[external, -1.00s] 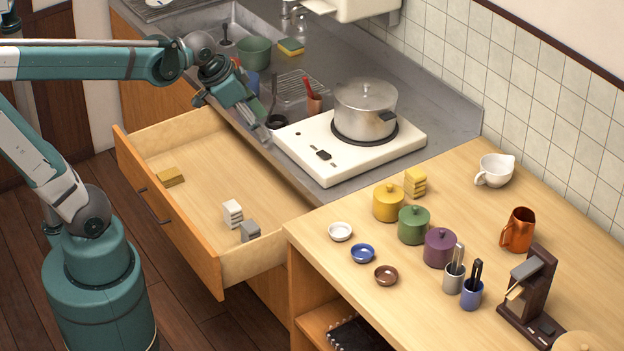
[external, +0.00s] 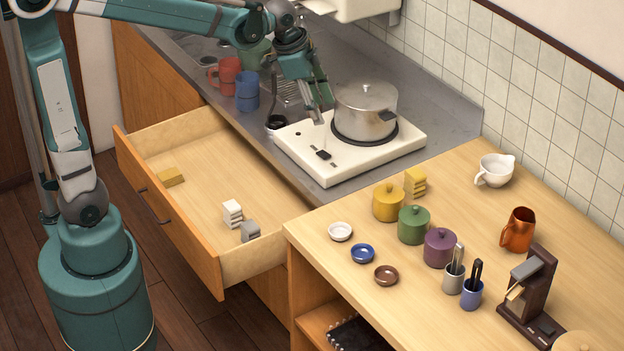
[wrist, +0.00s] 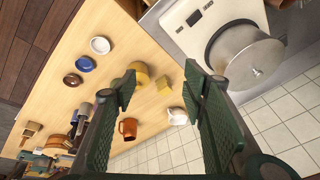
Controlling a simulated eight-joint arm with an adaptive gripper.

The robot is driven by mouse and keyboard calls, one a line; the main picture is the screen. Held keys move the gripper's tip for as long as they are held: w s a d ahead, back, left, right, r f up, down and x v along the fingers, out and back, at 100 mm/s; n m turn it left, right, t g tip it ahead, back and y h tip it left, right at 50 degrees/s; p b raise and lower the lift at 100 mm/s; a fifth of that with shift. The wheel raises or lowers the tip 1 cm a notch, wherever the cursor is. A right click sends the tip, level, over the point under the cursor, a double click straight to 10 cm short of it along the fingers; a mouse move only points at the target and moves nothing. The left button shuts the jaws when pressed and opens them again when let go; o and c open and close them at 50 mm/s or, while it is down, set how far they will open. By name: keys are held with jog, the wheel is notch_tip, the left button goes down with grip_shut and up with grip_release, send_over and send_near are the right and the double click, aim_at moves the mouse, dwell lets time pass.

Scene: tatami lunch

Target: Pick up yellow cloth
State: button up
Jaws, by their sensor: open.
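A folded yellow cloth (external: 415,182) stands on the wooden counter behind the yellow lidded pot (external: 388,203). It also shows in the wrist view (wrist: 163,86), in the gap between my fingers but farther off. A darker mustard folded piece (external: 171,177) lies in the open drawer at its far left. My gripper (external: 320,112) is open and empty above the stove, left of the steel pot. In the wrist view its two green fingers (wrist: 161,82) are spread wide.
Green (external: 413,225) and purple (external: 440,248) lidded pots, small bowls (external: 362,253) and a white cup (external: 495,170) share the counter. The open drawer (external: 200,190) holds white and grey folded pieces.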

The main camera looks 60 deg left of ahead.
jog(key=w+d+f+m+g+p, duration=0.1)
jog(key=w+d+f+m+p, duration=0.15)
jog(key=w, duration=0.45)
jog(key=w+d+f+m+g+p, duration=0.1)
jog(key=w+d+f+m, duration=0.2)
jog(key=w, duration=0.4)
jog(key=m+g+p, duration=0.2)
jog(key=m+p, duration=0.1)
jog(key=m, duration=0.1)
send_over(415, 172)
jog(key=a, duration=0.1)
jog(key=f, duration=1.1)
jog(key=shift+s+a+f, duration=0.1)
jog(key=shift+s+a, duration=0.1)
jog(key=shift+w+d+f+m+h, duration=0.2)
jog(key=shift+w+f+m+h, duration=0.1)
jog(key=shift+f, duration=0.2)
jog(key=shift+d+f, duration=0.15)
jog(key=shift+f, duration=1.15)
jog(key=shift+s, duration=0.1)
jog(key=shift+d+f, duration=0.25)
jog(key=shift+f, duration=1.05)
jog(key=shift+d+f, duration=0.2)
jog(key=shift+f, duration=1.05)
